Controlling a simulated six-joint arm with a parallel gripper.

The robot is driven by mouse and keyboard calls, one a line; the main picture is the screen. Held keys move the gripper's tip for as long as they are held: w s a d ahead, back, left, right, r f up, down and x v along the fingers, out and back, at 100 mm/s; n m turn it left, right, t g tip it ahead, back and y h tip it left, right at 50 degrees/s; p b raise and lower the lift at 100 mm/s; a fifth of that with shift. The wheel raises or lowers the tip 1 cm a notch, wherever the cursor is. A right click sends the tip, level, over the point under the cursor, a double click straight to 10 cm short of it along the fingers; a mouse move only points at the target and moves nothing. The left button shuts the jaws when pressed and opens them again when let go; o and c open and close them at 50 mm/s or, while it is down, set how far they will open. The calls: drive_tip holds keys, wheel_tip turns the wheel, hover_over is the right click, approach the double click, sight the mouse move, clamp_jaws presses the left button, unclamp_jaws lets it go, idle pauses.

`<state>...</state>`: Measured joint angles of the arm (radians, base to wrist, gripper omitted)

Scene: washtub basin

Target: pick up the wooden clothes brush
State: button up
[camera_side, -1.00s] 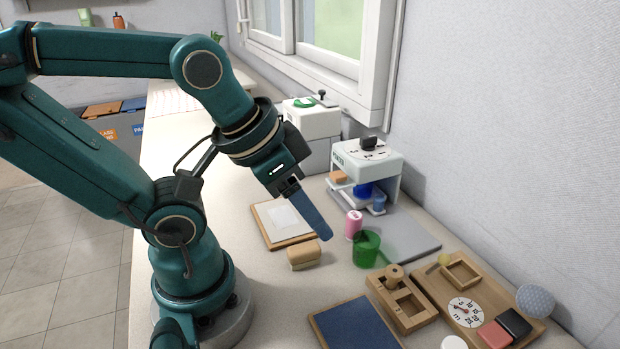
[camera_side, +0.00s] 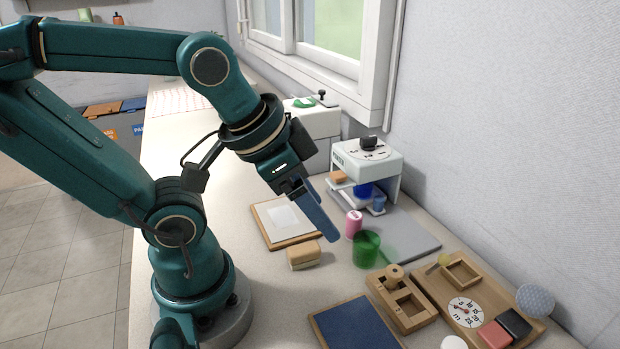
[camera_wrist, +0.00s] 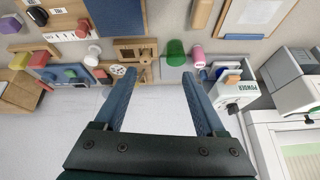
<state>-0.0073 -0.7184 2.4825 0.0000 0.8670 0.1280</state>
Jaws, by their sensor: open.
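The wooden clothes brush (camera_side: 303,255) looks like a small tan block with a paler band along its lower side. It lies on the counter in front of the board with a white sheet. In the wrist view it shows at the top edge (camera_wrist: 201,14), partly cut off. My gripper (camera_side: 333,238) is open and empty, with long blue fingers pointing down and to the right. It hangs above the counter, apart from the brush and to its right in the side view. The wrist view shows the two fingers (camera_wrist: 163,74) spread with nothing between them.
A green cup (camera_side: 366,249) and a pink spool-like item (camera_side: 353,224) stand right of the brush. The board with the white sheet (camera_side: 262,232) lies behind it. A blue pad (camera_side: 352,328) and wooden trays (camera_side: 424,312) are in front. The white powder dispenser (camera_side: 396,168) stands near the wall.

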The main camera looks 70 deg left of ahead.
drive_tip(key=w+a+f+g, duration=0.3)
drive_tip(key=a+f, duration=0.1)
drive_tip(key=f, duration=0.1)
drive_tip(key=g, duration=0.3)
hover_over(303, 247)
drive_tip(key=shift+n, duration=0.3)
drive_tip(key=f, duration=0.4)
drive_tip(key=shift+w+d+f, duration=0.2)
drive_tip(key=shift+w+f, duration=0.05)
drive_tip(key=shift+f, duration=0.05)
drive_tip(key=shift+s+a+f, duration=0.15)
drive_tip(key=shift+s+f, duration=0.05)
drive_tip(key=shift+f, duration=2.55)
clamp_jaws()
